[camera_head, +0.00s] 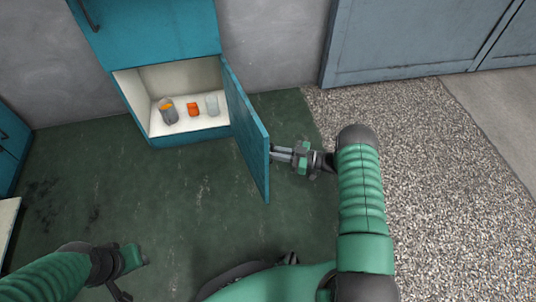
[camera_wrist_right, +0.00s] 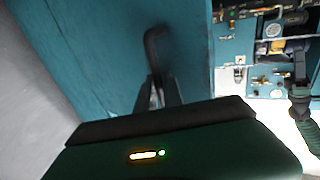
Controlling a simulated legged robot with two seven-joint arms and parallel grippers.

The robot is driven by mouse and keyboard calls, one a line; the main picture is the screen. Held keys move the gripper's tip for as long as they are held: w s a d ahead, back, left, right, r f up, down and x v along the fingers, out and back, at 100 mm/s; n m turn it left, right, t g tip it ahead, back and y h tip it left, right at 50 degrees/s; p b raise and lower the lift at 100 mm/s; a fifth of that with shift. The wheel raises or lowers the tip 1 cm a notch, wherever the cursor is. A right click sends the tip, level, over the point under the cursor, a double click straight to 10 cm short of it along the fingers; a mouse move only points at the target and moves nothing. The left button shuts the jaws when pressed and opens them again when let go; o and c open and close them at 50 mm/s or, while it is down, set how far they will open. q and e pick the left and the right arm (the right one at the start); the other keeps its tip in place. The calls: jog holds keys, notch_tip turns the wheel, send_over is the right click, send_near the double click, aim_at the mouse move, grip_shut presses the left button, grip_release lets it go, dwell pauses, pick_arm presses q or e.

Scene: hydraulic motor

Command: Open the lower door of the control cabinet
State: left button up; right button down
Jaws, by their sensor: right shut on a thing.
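The teal control cabinet (camera_head: 160,38) stands against the grey wall in the head view. Its lower door (camera_head: 246,128) stands wide open, swung out on its right side, so the compartment's inside shows. The door's dark handle (camera_wrist_right: 152,48) shows in the right wrist view, between my right gripper's fingers (camera_wrist_right: 157,97). In the head view my right gripper (camera_head: 281,153) is shut on this handle at the door's outer face; the door hides the fingertips. My left gripper (camera_head: 130,262) is low at the left, away from the cabinet; its fingers are unclear.
The white compartment holds a grey and orange container (camera_head: 167,111), an orange item (camera_head: 193,109) and a pale glass-like item (camera_head: 212,105). The closed upper door (camera_head: 150,25) is above. The green floor (camera_head: 180,185) before the cabinet is clear. Gravel-like flooring (camera_head: 430,170) lies at the right.

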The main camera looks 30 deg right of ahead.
jog(key=c, duration=1.8)
grip_release()
jog(key=shift+o, duration=0.2)
jog(key=shift+s+d, duration=0.1)
jog(key=p+v, duration=0.4)
jog(key=v, duration=1.2)
jog(key=shift+s+d+p, duration=0.2)
jog(key=shift+d+p, duration=0.1)
jog(key=shift+f, duration=0.15)
